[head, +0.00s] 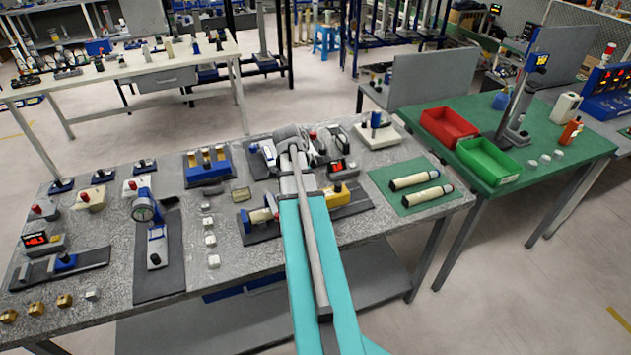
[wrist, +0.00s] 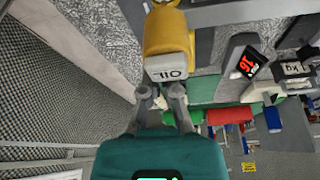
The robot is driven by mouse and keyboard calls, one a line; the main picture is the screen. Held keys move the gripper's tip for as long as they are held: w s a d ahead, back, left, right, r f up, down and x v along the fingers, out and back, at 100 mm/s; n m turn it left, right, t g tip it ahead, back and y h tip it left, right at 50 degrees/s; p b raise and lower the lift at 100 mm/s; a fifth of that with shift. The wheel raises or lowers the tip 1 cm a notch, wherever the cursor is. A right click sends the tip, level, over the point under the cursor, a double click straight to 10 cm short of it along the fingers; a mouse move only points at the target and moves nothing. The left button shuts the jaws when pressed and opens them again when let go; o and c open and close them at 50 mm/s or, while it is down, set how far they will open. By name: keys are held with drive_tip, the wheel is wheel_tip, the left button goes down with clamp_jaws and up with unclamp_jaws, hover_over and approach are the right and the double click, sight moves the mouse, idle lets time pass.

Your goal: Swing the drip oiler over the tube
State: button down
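The drip oiler is a yellow body with a pale end marked OIL. It fills the top middle of the wrist view (wrist: 168,35) and shows in the head view just right of my arm (head: 339,194), on a dark base. My gripper (wrist: 161,94) has its two fingers apart just below the oiler's pale end in the wrist view; I cannot tell whether they touch it. In the head view my arm hides the fingers. A pale tube (head: 262,215) lies on a holder on a dark mat left of my arm, partly hidden by it.
Two cream cylinders (head: 414,188) lie on a green mat at right. Blocks and gauges crowd the left bench. Red (head: 448,126) and green (head: 488,159) bins sit on the right table.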

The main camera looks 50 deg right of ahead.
drive_tip(key=shift+a, duration=0.1)
drive_tip(key=s+d, duration=0.3)
drive_tip(key=shift+r, duration=0.1)
drive_tip(key=shift+a+r+p, duration=0.1)
drive_tip(key=shift+r+p, duration=0.55)
drive_tip(key=shift+p, duration=0.05)
drive_tip(key=p+v, duration=0.8)
drive_tip(key=shift+w+r, duration=0.2)
drive_tip(key=shift+w, duration=0.15)
drive_tip(key=shift+a, duration=0.1)
